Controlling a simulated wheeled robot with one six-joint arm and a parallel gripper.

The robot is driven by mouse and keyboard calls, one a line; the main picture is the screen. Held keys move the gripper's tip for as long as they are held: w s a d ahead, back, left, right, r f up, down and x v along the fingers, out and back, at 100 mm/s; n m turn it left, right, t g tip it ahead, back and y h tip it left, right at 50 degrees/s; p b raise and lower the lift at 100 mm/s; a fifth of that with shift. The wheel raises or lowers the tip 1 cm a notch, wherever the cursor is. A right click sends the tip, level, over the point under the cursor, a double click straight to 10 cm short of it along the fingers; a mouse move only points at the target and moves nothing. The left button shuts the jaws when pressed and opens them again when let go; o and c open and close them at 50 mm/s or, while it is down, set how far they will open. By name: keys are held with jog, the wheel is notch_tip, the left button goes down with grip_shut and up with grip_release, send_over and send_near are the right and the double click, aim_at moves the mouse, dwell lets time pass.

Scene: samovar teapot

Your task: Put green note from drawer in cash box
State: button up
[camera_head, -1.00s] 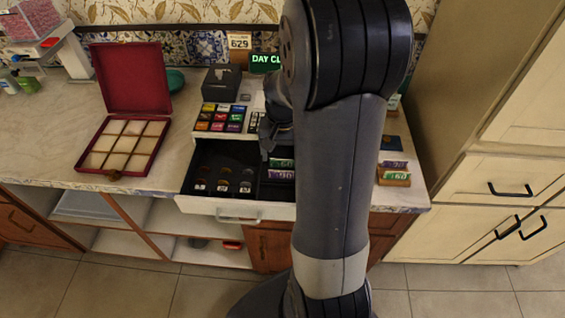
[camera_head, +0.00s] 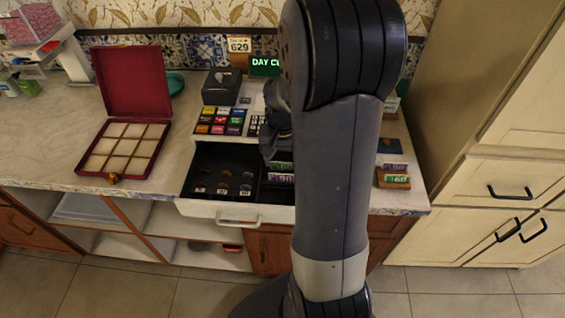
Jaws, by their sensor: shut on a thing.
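The drawer (camera_head: 252,212) under the register is pulled open. Coins lie in its left part, and green notes (camera_head: 281,166) and purple notes (camera_head: 281,178) sit in its right part. My gripper (camera_head: 268,155) is over the drawer's right part, at the green notes, and is shut. My own arm hides much of it, so the held note is not clearly seen. A black box (camera_head: 221,87) stands behind the register keys, and I cannot tell whether it is the cash box.
An open red box (camera_head: 128,128) with several pale compartments stands on the counter at left. A wooden holder (camera_head: 394,184) with purple and green notes is at right. A sign (camera_head: 265,66) stands at the back.

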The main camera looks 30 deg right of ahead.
notch_tip(320, 180, up, 15)
jog(key=p, duration=0.4)
dwell(0.5)
jog(key=shift+d+f, duration=0.1)
